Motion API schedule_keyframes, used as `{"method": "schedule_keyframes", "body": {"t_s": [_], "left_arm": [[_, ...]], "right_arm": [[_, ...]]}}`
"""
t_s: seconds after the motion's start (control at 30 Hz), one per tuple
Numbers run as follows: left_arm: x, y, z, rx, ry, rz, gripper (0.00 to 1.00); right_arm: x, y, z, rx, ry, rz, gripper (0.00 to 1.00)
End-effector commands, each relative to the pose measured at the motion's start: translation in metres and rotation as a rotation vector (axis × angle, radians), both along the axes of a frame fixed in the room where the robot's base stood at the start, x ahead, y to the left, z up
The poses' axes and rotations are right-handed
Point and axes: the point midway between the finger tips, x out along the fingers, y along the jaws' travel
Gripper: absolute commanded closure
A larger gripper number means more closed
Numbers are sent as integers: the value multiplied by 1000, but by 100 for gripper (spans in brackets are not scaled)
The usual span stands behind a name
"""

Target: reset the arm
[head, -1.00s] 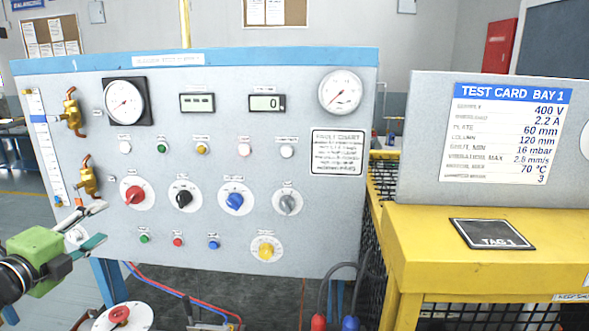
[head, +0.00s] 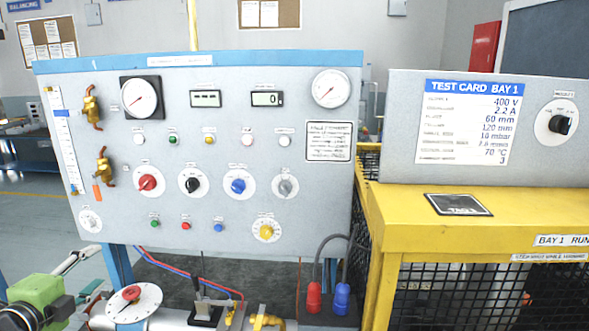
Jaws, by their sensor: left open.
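My left gripper (head: 90,275) shows at the lower left of the head view, with a green body and two fingers. It is open, with nothing between the fingers. It is below the lower left corner of the grey control panel (head: 330,215), to the left of a white round dial with a red knob (head: 132,294). My right gripper is not in view.
The panel carries gauges, coloured knobs and brass valves (head: 104,165) at its left. A yellow bench (head: 415,214) with mesh sides stands at the right, with a test card (head: 470,122) above it. Red (head: 314,297) and blue (head: 342,298) plugs stand below the panel.

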Motion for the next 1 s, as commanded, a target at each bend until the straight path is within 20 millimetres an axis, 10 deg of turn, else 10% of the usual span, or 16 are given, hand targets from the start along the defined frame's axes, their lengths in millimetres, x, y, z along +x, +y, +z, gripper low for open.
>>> {"method": "schedule_keyframes", "body": {"t_s": [0.27,0.6,1.0], "left_arm": [[-47,-20,-105,-252,172,163,52],[-183,-112,-254,-733,527,555,52],[-301,-209,-294,-1065,803,916,52]], "right_arm": [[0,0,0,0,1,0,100],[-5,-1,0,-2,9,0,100],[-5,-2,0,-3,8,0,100]]}}
